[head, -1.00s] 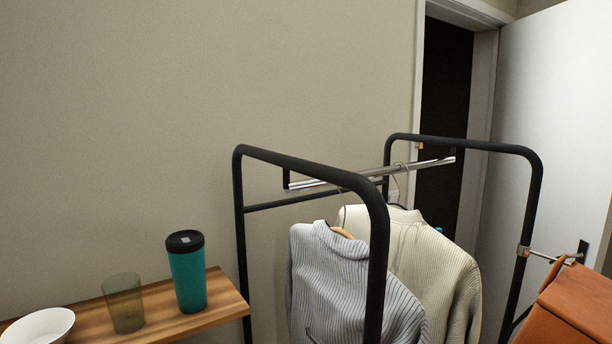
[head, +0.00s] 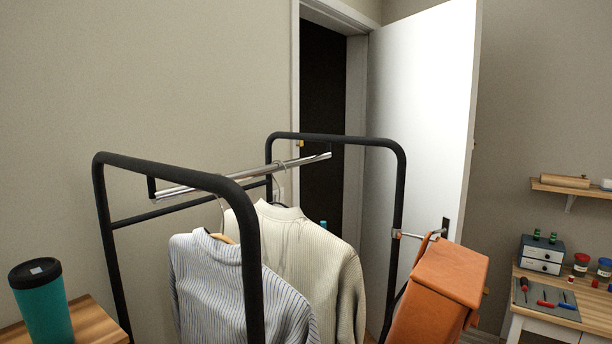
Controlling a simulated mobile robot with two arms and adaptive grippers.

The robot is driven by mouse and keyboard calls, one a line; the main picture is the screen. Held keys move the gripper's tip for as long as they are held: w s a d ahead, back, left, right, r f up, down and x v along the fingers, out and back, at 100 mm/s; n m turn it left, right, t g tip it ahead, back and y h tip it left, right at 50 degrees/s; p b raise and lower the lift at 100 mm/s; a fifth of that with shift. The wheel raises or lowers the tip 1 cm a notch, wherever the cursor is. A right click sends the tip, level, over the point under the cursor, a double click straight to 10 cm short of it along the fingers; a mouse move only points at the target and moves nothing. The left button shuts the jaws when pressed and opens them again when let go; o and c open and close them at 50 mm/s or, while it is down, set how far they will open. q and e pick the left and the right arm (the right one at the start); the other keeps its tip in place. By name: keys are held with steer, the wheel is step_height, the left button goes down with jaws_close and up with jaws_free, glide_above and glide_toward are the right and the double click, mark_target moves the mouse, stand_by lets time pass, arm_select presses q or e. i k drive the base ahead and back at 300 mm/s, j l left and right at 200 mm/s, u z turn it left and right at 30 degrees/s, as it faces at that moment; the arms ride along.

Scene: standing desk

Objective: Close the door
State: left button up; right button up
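The white door (head: 418,130) stands open in the head view, swung into the room to the right of the dark doorway (head: 322,110). Neither of my grippers is in the head view.
A black clothes rack (head: 250,250) with a striped sweater (head: 222,285) and a cream sweater (head: 305,255) stands before the doorway. An orange bag (head: 440,290) hangs at its right side. A teal tumbler (head: 42,305) is on a wooden shelf (head: 95,318). A workbench (head: 545,315) stands at right.

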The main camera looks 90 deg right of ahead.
mark_target(423, 66)
steer(key=k+l+z, duration=0.15)
steer(key=l+z, duration=0.25)
steer(key=k+l+z, duration=0.1)
steer(key=l+z, duration=0.15)
steer(key=z, duration=0.2)
steer(key=l+z, duration=0.85)
steer(key=l, duration=0.45)
steer(key=i+l+z, duration=0.1)
steer(key=l, duration=0.35)
steer(key=i+l, duration=0.1)
steer(key=l, duration=0.35)
steer(key=l+z, duration=0.15)
steer(key=l, duration=0.3)
steer(key=i+l, duration=0.15)
steer(key=l, duration=0.25)
steer(key=i+l+z, duration=0.1)
steer(key=l, duration=0.35)
